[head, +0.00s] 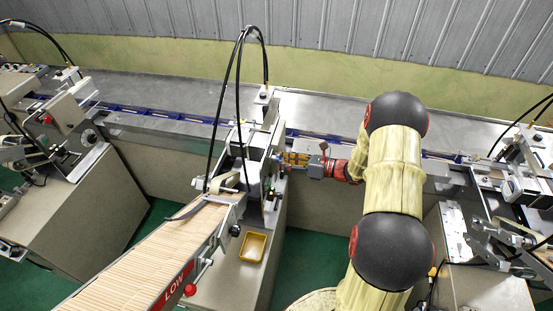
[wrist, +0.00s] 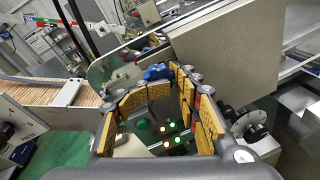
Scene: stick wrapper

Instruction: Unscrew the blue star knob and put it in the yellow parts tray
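The blue star knob (wrist: 157,72) shows in the wrist view just at the tips of my gripper's fingers, its lower part covered by the yellow finger pads. My gripper (wrist: 170,77) has its fingers bent inward with the tips near each other; I cannot tell whether they touch or grip the knob. In the head view my gripper (head: 294,158) reaches left, its tips close against the side of the wrapper machine (head: 262,165); the knob cannot be made out there. The yellow parts tray (head: 253,247) sits on the cabinet top, below and left of my gripper, and looks empty.
A chute of wooden sticks (head: 140,255) with a red-knobbed lever (head: 190,289) runs to the lower left. Black cables (head: 240,100) arch above the machine. A conveyor bench (head: 190,115) runs behind.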

